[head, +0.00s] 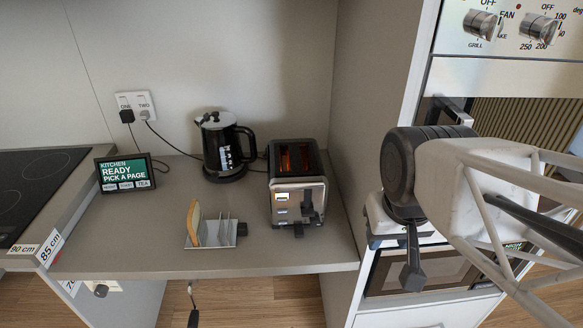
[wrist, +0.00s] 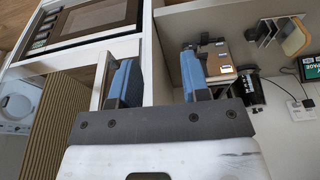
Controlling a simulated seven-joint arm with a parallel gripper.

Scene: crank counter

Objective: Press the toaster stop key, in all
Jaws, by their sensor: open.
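The toaster (head: 297,190) stands on the counter in the head view, dark and silver, with an orange glow in its slots. Small pale keys (head: 281,203) sit on the left of its front face, beside a dark lever (head: 309,208). Their labels are too small to read, so I cannot tell which is the stop key. The toaster also shows in the wrist view (wrist: 217,62), beyond one finger. My gripper (wrist: 160,80) is open with nothing between its blue-padded fingers. In the head view my gripper (head: 412,270) is right of the toaster, clearly apart from it, in front of the oven cabinet.
A black kettle (head: 226,148) stands behind left of the toaster. A toast rack (head: 211,233) with one slice is to its front left. A tall cabinet side (head: 366,110) rises right of the counter. The counter's front middle is clear.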

